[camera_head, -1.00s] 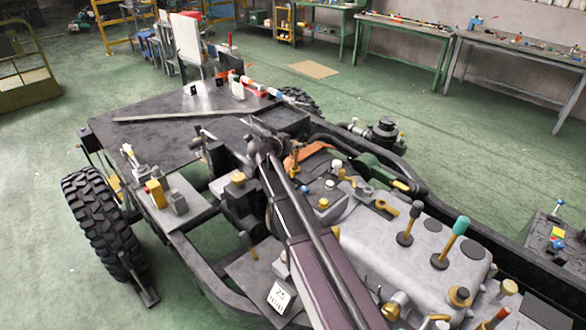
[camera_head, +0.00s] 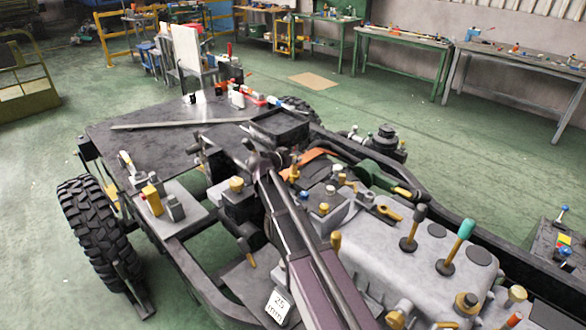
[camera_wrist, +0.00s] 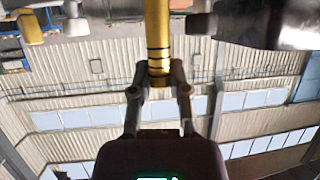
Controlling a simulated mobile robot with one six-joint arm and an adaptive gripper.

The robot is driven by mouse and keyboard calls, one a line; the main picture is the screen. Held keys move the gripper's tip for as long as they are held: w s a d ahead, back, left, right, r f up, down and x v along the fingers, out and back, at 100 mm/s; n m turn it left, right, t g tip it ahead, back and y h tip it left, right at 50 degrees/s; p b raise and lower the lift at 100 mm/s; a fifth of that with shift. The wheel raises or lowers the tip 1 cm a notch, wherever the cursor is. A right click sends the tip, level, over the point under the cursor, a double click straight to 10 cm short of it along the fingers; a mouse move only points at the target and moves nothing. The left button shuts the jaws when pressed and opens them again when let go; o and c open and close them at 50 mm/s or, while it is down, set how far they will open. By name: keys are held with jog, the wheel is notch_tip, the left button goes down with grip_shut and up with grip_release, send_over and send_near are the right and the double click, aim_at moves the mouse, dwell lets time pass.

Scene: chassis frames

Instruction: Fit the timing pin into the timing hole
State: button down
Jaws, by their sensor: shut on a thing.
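My gripper (camera_wrist: 161,78) is shut on a gold pin with dark bands, which I take as the timing pin (camera_wrist: 158,28). The pin runs up out of the top of the wrist view, so its far end is out of sight. In the head view my arm reaches from the bottom edge over the chassis, and my gripper (camera_head: 256,160) is small near the middle, among dark parts beside the grey engine block (camera_head: 375,240). I cannot make out the pin there. I cannot pick out the timing hole in either view.
Several handled tools and gold knobs stand upright on the engine, including a teal-handled one (camera_head: 455,248). A dark flat deck (camera_head: 150,150) lies behind. A grey side plate (camera_head: 180,215) holds small yellow and grey parts. A large tyre (camera_head: 95,235) is at left. Benches line the wall.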

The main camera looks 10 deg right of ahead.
aim_at(294, 166)
jog(key=shift+f+b, duration=1.6)
jog(key=shift+f, duration=0.2)
jog(key=shift+f, duration=0.15)
jog(key=c, duration=0.6)
grip_release()
jog(key=shift+r, duration=0.2)
jog(key=shift+s+a+r+p, duration=0.3)
jog(key=shift+s+a+p, duration=0.05)
jog(key=shift+s+a, duration=0.05)
jog(key=p+v, duration=0.4)
jog(key=v, duration=0.6)
jog(key=shift+s+a, duration=0.25)
jog(key=shift+a, duration=0.05)
jog(key=shift+s, duration=0.15)
